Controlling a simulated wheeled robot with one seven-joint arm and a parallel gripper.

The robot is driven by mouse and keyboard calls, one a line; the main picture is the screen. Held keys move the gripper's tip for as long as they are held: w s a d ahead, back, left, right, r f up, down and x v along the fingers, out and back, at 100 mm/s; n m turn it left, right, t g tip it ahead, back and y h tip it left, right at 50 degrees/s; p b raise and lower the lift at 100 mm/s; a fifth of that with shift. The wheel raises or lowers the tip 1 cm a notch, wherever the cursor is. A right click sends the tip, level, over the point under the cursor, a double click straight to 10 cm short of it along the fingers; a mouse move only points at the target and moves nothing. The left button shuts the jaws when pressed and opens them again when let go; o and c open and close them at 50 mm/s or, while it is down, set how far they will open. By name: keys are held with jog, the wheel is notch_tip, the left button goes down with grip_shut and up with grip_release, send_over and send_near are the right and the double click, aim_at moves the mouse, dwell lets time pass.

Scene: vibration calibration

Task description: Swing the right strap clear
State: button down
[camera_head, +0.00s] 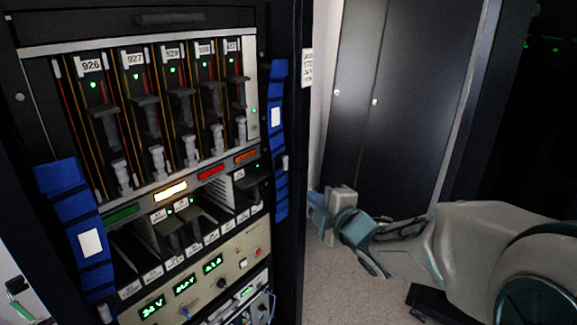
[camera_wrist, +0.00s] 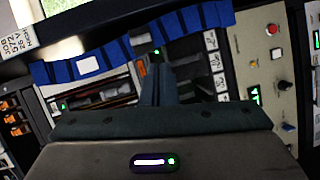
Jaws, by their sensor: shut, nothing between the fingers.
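The right strap (camera_head: 280,150) is a blue segmented band with a white label. It runs vertically down the right edge of the rack front. In the wrist view the right strap (camera_wrist: 120,52) crosses the upper part of the picture, beside the module bays. My gripper (camera_head: 314,205) is to the right of the strap's lower part in the head view. In the wrist view my gripper (camera_wrist: 157,70) has its fingers together and empty, with the tips close to the strap's edge. I cannot tell whether they touch it. The left strap (camera_head: 70,205) hangs on the rack's left edge.
The rack (camera_head: 140,35) holds several numbered modules with green lights. Below is a control panel (camera_head: 200,275) with green displays and a red button (camera_wrist: 273,29). Dark cabinet doors (camera_head: 400,100) stand behind my arm. Bare floor (camera_head: 345,285) shows right of the rack.

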aim_at(284, 167)
jog(key=w+a+n+y+p, duration=0.1)
jog(key=w+a, duration=0.1)
jog(key=w, duration=0.1)
jog(key=w+a+r+n+y+p, duration=0.1)
jog(key=w+a+p, duration=0.1)
jog(key=w, duration=0.1)
jog(key=w+a+n+y+p, duration=0.1)
jog(key=w+a, duration=0.2)
jog(key=w, duration=0.1)
jog(key=shift+r+n, duration=0.25)
jog(key=shift+n, duration=0.05)
jog(key=shift+w+d+f, duration=0.1)
jog(key=shift+w+d, duration=0.1)
jog(key=shift+f, duration=0.1)
jog(key=b, duration=0.1)
jog(key=w+b, duration=0.1)
jog(key=b, duration=0.1)
jog(key=shift+d+f+n+y, duration=0.3)
jog(key=shift+d+n, duration=0.1)
jog(key=b, duration=0.1)
jog(key=w+d+n+b, duration=0.1)
jog(key=b, duration=0.1)
jog(key=shift+w+d+r, duration=0.15)
jog(key=shift+w+r, duration=0.15)
jog(key=shift+r, duration=0.05)
